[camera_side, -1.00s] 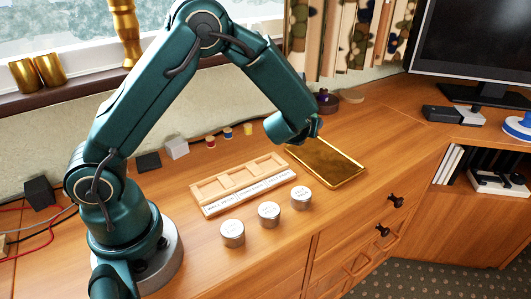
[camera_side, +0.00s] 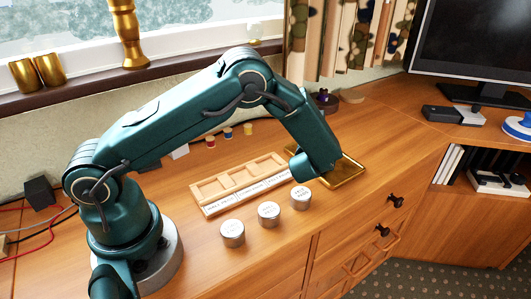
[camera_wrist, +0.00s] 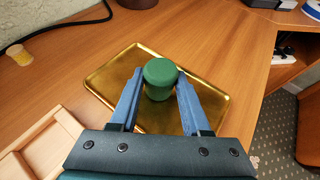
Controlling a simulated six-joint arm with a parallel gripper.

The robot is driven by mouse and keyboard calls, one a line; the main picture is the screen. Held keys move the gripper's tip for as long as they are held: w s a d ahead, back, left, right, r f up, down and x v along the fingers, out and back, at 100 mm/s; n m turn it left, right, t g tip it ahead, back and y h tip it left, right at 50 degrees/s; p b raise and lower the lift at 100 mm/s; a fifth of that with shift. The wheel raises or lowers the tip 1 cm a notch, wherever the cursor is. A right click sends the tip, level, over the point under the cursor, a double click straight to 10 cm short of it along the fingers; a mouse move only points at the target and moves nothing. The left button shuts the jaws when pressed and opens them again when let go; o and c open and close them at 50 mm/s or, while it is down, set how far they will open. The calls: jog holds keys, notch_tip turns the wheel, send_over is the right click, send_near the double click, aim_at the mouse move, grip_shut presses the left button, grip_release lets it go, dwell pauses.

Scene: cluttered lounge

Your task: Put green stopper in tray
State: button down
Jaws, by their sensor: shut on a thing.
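The green stopper (camera_wrist: 160,72) is held between the two blue fingers of my gripper (camera_wrist: 158,86) in the wrist view. The gripper is shut on its sides. The stopper appears over the middle of the shiny gold tray (camera_wrist: 110,74); I cannot tell whether it touches the tray floor. In the side view the gold tray (camera_side: 352,174) is partly covered by my arm. The stopper and fingers are hidden there behind my wrist.
A wooden compartment rack (camera_side: 215,190) with labels lies left of the tray. Several silver lidded tins, one of them (camera_side: 232,233), stand in front of it. Small spools, one yellow (camera_wrist: 18,53), sit near the wall. Wood right of the tray is clear.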

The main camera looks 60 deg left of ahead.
jog(key=shift+f, duration=0.1)
jog(key=shift+c, duration=1.8)
grip_release()
